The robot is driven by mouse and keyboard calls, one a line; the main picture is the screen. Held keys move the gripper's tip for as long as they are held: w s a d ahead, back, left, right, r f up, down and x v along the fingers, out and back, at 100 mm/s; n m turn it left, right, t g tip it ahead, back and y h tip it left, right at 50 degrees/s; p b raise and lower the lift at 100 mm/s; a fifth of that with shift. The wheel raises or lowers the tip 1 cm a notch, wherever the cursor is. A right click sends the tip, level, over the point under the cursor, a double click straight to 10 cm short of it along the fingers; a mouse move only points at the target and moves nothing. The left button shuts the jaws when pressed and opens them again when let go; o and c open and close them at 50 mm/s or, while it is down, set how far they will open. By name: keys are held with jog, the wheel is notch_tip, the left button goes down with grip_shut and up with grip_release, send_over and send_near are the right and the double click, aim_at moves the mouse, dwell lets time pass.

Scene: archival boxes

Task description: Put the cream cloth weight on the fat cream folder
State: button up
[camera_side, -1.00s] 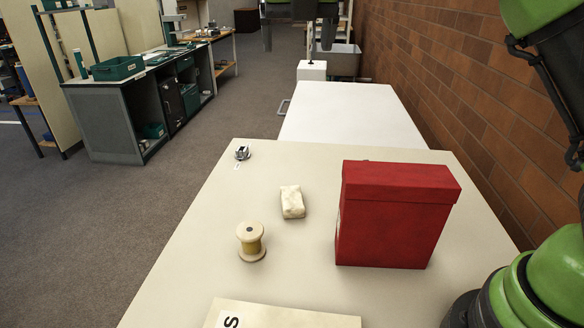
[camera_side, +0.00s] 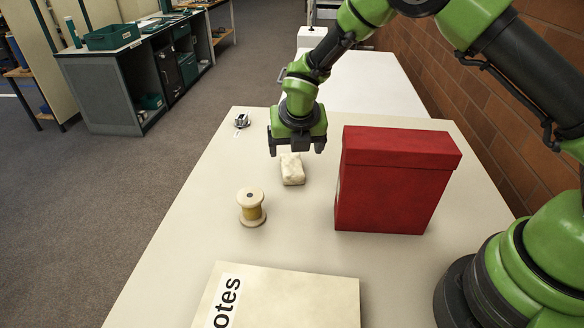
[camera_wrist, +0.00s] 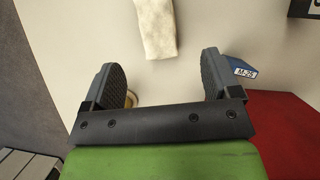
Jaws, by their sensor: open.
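The cream cloth weight (camera_side: 292,172) is a small lumpy block lying on the pale table. It also shows at the top of the wrist view (camera_wrist: 157,28). My gripper (camera_side: 297,150) is open and empty, its fingers pointing down, just above and behind the weight in the side view. In the wrist view, the weight lies beyond the open fingertips (camera_wrist: 165,75), not between them. The fat cream folder (camera_side: 300,295) lies flat at the front of the table, cut off by the lower picture edge. Its white label reads "otes". Its top is bare where visible.
A red box (camera_side: 390,185) stands upright right of the weight. A spool with yellow thread (camera_side: 251,208) stands at front left of the weight. A small metal object (camera_side: 242,120) sits at the far left corner. A blue item labelled M-25 (camera_wrist: 240,70) lies near the red box.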

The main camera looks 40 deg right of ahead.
aim_at(292, 164)
jog(key=x, duration=0.8)
jog(key=shift+w, duration=0.25)
jog(key=shift+f, duration=0.2)
dwell(0.3)
jog(key=shift+r, duration=0.15)
jog(key=c, duration=1.4)
